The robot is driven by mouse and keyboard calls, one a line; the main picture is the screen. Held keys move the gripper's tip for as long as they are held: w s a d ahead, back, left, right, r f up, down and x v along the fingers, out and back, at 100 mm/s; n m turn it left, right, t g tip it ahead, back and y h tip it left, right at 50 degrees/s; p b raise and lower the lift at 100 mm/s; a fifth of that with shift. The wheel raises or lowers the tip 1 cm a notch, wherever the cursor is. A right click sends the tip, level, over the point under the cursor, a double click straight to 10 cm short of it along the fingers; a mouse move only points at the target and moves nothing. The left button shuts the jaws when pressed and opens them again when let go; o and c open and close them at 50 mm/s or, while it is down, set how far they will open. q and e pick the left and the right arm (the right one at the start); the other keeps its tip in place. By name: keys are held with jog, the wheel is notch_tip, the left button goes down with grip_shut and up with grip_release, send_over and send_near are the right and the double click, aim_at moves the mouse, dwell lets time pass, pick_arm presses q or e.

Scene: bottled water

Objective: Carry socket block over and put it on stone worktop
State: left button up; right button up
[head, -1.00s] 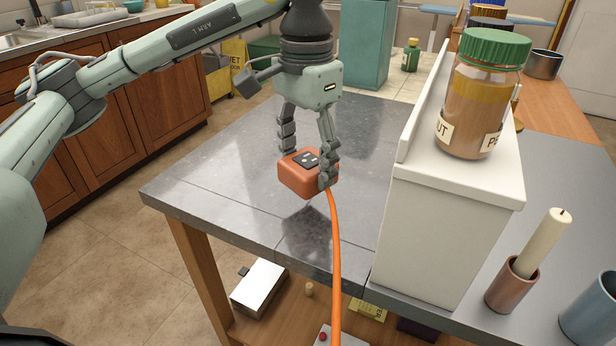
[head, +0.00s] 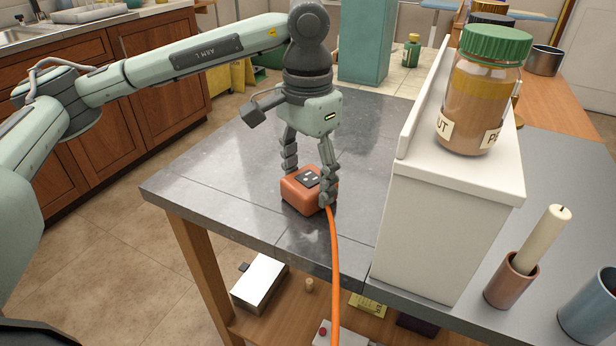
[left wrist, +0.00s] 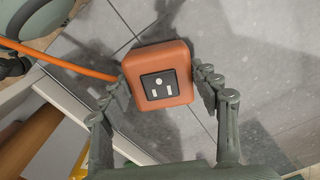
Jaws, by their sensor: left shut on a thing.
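The socket block (head: 299,194) is an orange-red rounded block with a dark socket face and an orange cable (head: 335,270) running down past the worktop's front edge. My left gripper (head: 308,187) is shut on it from above, a finger on either side. The left wrist view shows the block (left wrist: 178,94) between both fingers of the gripper (left wrist: 168,92). The block is over the grey stone worktop (head: 210,185), very low or touching it; I cannot tell which. My right gripper is not in view.
A white raised shelf (head: 440,235) stands right of the block, bearing a peanut butter jar (head: 480,95). A candle (head: 542,240) in a copper-coloured holder and a blue cup (head: 592,312) are farther right. The worktop left of the block is clear.

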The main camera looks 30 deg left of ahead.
aim_at(309, 179)
pick_arm(q)
jog(key=o, duration=1.4)
jog(key=shift+o, duration=1.5)
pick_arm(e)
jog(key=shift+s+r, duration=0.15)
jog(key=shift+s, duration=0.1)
pick_arm(q)
jog(key=shift+r, duration=0.55)
notch_tip(309, 179, up, 9)
jog(key=shift+f, duration=0.1)
notch_tip(309, 179, up, 2)
jog(key=shift+r+p, duration=0.25)
jog(key=shift+p, duration=0.25)
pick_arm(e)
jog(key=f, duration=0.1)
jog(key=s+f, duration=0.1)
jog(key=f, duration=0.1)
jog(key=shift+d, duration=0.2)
